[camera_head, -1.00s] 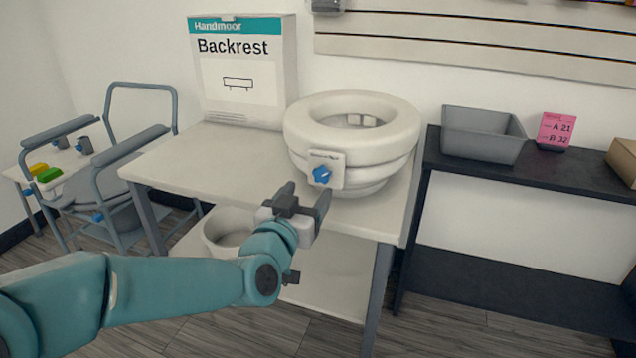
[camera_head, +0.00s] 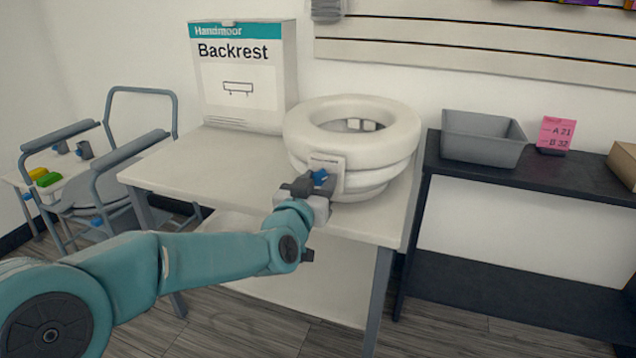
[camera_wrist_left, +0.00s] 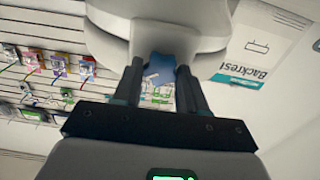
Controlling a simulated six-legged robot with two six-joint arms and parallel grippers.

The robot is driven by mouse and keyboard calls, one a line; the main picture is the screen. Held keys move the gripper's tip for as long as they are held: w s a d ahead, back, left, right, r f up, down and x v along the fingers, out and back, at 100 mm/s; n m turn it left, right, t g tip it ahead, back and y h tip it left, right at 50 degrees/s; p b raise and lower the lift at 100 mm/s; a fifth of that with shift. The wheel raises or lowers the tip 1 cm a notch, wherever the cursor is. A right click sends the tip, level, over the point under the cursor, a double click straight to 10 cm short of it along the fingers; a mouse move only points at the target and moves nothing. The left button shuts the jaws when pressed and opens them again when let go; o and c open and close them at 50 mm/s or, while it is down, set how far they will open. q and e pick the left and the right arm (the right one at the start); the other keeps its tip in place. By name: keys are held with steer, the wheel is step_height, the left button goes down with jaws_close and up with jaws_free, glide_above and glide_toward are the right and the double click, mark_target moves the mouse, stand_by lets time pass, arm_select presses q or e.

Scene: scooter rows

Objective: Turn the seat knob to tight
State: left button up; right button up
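The raised toilet seat (camera_head: 395,135), white and ring-shaped, sits on the light table. On its front is a small white plate (camera_head: 330,163) with a blue knob (camera_head: 320,177), partly hidden by my gripper in the head view. My left gripper (camera_head: 313,183) is at the knob. In the wrist view the blue knob (camera_wrist_left: 161,66) lies between the two dark fingertips, with what look like narrow gaps at its sides, so the fingers look open around it. The plate's markings are too small to read. My right gripper is not in view.
A Backrest box (camera_head: 244,80) stands behind on the table (camera_head: 205,160). A dark shelf (camera_head: 560,180) at right holds a grey bin (camera_head: 482,138) and a pink card (camera_head: 556,133). A commode chair (camera_head: 110,170) stands at left. The table left of the seat is clear.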

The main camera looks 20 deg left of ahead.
arm_select(q)
steer(key=shift+m, duration=0.3)
steer(key=m+p, duration=0.1)
steer(key=m, duration=0.2)
steer(key=shift+p, duration=0.35)
steer(key=m+p, duration=0.1)
steer(key=m, duration=0.4)
steer(key=shift+d+m+p, duration=0.1)
steer(key=shift+m+p, duration=0.25)
steer(key=shift+m, duration=0.05)
steer(key=m+p, duration=0.1)
steer(key=m, duration=0.3)
steer(key=shift+m, duration=0.3)
steer(key=m+p, duration=0.1)
steer(key=m, duration=0.3)
steer(key=shift+f+m, duration=0.15)
steer(key=shift+m, duration=0.25)
steer(key=o, duration=1.1)
steer(key=shift+c, duration=0.2)
steer(key=shift+s, duration=0.1)
